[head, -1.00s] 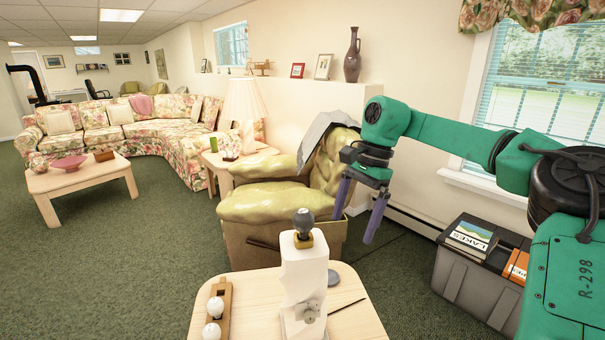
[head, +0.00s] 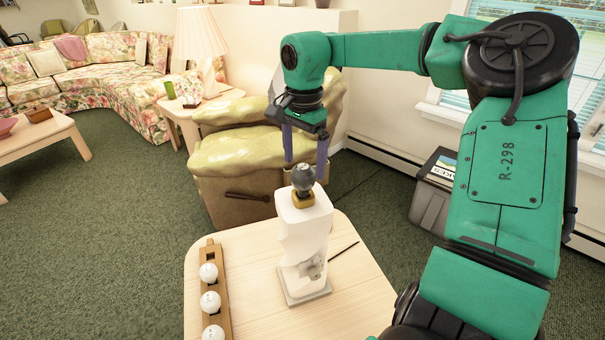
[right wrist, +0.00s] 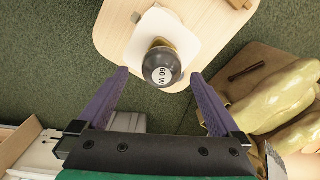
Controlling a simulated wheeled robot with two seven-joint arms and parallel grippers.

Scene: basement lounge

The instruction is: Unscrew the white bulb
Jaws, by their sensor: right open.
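A dark grey bulb (head: 303,178) sits upright in a brass-coloured socket (head: 303,200) on top of a white lamp stand (head: 303,238). In the right wrist view the bulb (right wrist: 161,68) shows "60 W" on its crown. Several white bulbs (head: 210,301) stand in a wooden rack (head: 219,255) left of the stand. My right gripper (head: 306,168) is open and points down, its purple fingers at the bulb. In the right wrist view the bulb lies between the fingertips (right wrist: 158,74), with a gap on each side. My left gripper is not in view.
The wooden table (head: 245,270) carries the stand, the rack and a thin dark rod (head: 344,251). An olive armchair (head: 235,150) stands just behind the table. A grey crate (head: 430,208) stands on the floor at right. The table front is clear.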

